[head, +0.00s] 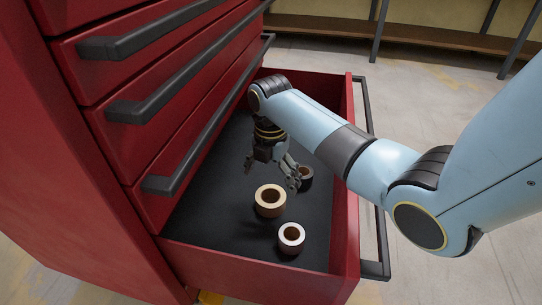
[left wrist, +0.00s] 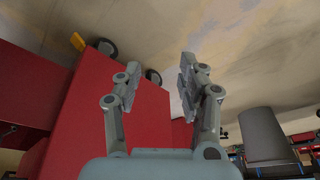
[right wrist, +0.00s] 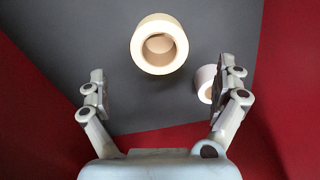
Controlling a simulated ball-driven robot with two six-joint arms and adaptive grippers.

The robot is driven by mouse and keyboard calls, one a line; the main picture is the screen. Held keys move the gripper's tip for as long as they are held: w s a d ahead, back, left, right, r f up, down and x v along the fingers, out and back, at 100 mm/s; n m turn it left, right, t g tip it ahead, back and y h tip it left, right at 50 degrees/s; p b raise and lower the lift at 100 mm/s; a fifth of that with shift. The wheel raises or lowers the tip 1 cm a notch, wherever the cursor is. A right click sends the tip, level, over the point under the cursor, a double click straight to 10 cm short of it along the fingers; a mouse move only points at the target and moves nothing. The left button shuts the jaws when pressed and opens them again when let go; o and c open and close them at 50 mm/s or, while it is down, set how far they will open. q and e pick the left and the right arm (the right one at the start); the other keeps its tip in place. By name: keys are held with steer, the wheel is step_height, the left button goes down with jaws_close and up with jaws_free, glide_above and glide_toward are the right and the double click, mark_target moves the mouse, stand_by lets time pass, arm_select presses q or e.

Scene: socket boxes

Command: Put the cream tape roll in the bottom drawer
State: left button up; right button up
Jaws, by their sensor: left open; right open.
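The cream tape roll (head: 269,211) lies flat on the dark floor of the open bottom drawer (head: 205,222). In the right wrist view the cream roll (right wrist: 160,67) is just ahead of the fingertips, between their lines. My right gripper (head: 272,172) reaches down into the drawer, open and empty, beyond the roll in the head view. My left gripper (left wrist: 160,78) is open and empty in its wrist view, pointing past red cabinet panels toward the floor; it is not in the head view.
A pale-rimmed roll (head: 289,248) lies nearer the drawer's near wall, and a duller brown roll (head: 306,183) lies by my right fingers. Closed red drawers with dark handles (head: 150,112) rise at the left. The drawer's own handle (head: 384,240) is on the right.

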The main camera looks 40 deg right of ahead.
mark_target(271, 195)
arm_select(q)
steer(key=s+f, duration=0.1)
steer(key=s+a+f+g+p, duration=0.1)
steer(key=f, duration=0.1)
steer(key=shift+f+p, duration=0.1)
steer(key=shift+p, duration=0.2)
arm_select(e)
step_height(271, 195, up, 4)
steer(key=shift+r, duration=0.1)
